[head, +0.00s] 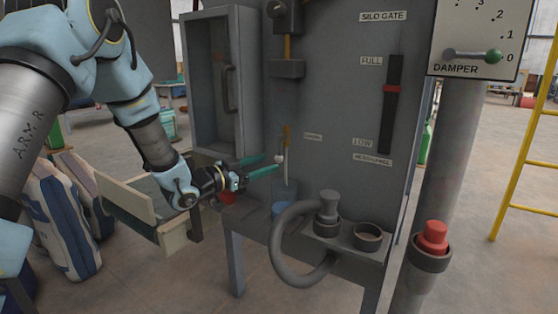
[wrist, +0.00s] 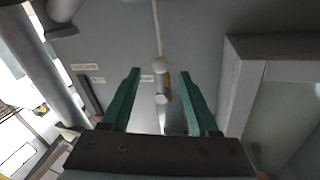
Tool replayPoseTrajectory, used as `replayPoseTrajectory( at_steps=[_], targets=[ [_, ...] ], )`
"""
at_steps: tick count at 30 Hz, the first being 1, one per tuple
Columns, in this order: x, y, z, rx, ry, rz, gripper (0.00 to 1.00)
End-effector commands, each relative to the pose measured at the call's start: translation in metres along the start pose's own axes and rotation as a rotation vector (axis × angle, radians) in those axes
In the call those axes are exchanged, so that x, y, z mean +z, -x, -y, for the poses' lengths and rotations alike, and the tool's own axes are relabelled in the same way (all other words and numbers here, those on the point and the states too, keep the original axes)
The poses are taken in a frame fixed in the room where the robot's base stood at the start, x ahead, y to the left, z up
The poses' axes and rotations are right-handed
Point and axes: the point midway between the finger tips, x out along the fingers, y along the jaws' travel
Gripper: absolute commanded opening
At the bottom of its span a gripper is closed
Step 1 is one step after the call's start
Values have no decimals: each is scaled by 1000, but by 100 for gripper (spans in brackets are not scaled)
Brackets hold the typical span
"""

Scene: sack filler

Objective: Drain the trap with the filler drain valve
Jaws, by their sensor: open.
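The filler drain valve appears to be the small brass-coloured fitting (head: 286,134) with a pale knob on the grey panel; a clear tube (head: 286,172) hangs below it. In the wrist view my gripper (wrist: 160,73) has one finger on either side of the valve, with gaps on both sides. I cannot make out the trap's contents.
A grey hose (head: 276,250) loops at a shelf with sockets. A damper lever (head: 470,54) is upper right.

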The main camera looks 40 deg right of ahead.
Motion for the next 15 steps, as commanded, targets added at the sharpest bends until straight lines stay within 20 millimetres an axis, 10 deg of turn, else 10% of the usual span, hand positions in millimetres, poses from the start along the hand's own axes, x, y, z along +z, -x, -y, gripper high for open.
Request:
replayPoseTrajectory(
  at_steps=[15],
  targets=[
    [1,-60,0,-1,1,2,61]
  ],
)
